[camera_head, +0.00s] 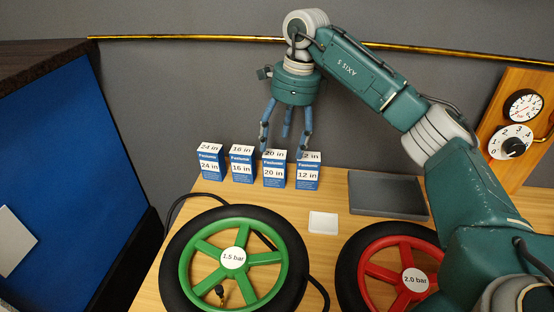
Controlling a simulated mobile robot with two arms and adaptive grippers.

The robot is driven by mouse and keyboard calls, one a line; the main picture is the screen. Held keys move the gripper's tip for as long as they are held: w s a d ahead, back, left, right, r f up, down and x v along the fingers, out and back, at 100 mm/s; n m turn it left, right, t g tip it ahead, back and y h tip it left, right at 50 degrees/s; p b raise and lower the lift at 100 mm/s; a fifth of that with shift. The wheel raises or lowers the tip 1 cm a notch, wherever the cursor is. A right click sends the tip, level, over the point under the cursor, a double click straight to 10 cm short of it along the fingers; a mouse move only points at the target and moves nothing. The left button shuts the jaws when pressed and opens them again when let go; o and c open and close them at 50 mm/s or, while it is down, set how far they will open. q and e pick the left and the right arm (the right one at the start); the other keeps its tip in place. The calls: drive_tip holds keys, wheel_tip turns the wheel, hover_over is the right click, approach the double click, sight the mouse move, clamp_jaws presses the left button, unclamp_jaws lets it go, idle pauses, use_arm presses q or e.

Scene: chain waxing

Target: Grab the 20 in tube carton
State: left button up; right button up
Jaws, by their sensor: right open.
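The 20 in tube carton (274,172) is a small blue and white box standing upright at the back of the wooden table. It is in a row with the 24 in carton (210,164), the 16 in carton (242,167) and the 12 in carton (307,174). My right gripper (285,147) points down from above, open, with its blue fingers around the top of the 20 in carton. One finger overlaps the gap beside the 16 in carton. I cannot tell whether any finger touches a carton. My left gripper is not in view.
A wheel with a green rim (187,252) and a wheel with a red rim (379,279) lie in front. A white square pad (323,223) and a dark grey tray (388,196) lie right of the cartons. A gauge board (505,155) stands at right.

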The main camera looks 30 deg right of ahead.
sight(280, 156)
drive_tip(key=f, duration=0.1)
drive_tip(key=a+f, duration=0.1)
drive_tip(key=f, duration=0.1)
drive_tip(key=shift+s+f+p, duration=0.1)
drive_tip(key=shift+f+p, duration=0.15)
drive_tip(key=shift+p, duration=0.05)
drive_tip(key=shift+f, duration=0.55)
drive_tip(key=f, duration=0.1)
drive_tip(key=f+p, duration=0.1)
drive_tip(key=w+a+f+p, duration=0.1)
drive_tip(key=shift+f, duration=0.25)
drive_tip(key=shift+a+f, duration=0.1)
drive_tip(key=shift+f, duration=0.4)
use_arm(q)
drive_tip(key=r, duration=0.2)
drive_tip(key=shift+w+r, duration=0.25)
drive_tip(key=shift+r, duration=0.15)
use_arm(e)
drive_tip(key=c, duration=1.4)
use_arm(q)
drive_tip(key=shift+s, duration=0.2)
use_arm(e)
drive_tip(key=shift+o, duration=0.2)
drive_tip(key=shift+w+r, duration=0.1)
